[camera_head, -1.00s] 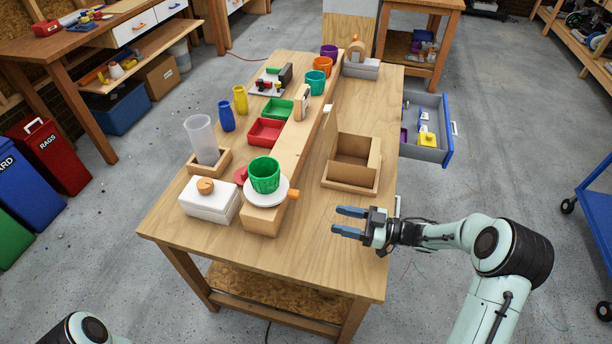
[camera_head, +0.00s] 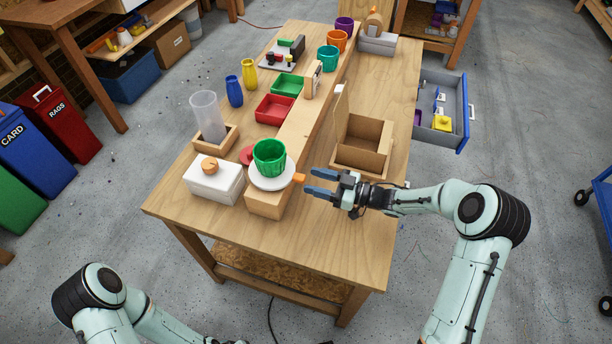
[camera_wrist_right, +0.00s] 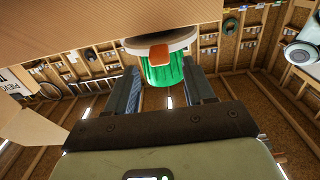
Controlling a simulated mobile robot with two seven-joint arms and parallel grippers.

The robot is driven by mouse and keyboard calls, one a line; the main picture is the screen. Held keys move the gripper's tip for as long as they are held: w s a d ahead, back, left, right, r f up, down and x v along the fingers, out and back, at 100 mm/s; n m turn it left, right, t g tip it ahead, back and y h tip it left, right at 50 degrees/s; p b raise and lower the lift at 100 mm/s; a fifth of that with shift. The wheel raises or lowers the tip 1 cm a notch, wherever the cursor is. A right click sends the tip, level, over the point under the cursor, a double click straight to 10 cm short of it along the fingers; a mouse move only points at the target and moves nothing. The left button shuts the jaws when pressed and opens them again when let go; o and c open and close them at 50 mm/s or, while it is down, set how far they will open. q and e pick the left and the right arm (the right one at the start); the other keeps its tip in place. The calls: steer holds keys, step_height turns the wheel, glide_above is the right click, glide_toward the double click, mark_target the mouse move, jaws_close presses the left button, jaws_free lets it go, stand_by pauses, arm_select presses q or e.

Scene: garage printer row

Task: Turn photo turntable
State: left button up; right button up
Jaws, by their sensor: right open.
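The photo turntable (camera_head: 288,184) is a white disc on a wooden block at the near end of the raised wooden beam. A green ribbed pot (camera_head: 269,156) stands upright on it. An orange tab (camera_head: 299,178) sticks out from its right side. My right gripper (camera_head: 313,183) is open and empty just right of the tab, fingers pointing at it. In the right wrist view the tab (camera_wrist_right: 159,53) shows ahead between the open fingers (camera_wrist_right: 163,88), apart from them, with the disc and pot behind. My left arm is at the lower left; its gripper is out of frame.
A white box with an orange knob (camera_head: 214,182) stands left of the turntable. An open wooden box (camera_head: 360,150) stands close behind my right gripper. Red (camera_head: 274,108) and green trays lie beyond. A blue drawer (camera_head: 463,113) is open at the right. The table's front is clear.

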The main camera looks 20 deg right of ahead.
mark_target(305, 179)
steer(key=shift+x, duration=1.75)
jaws_close()
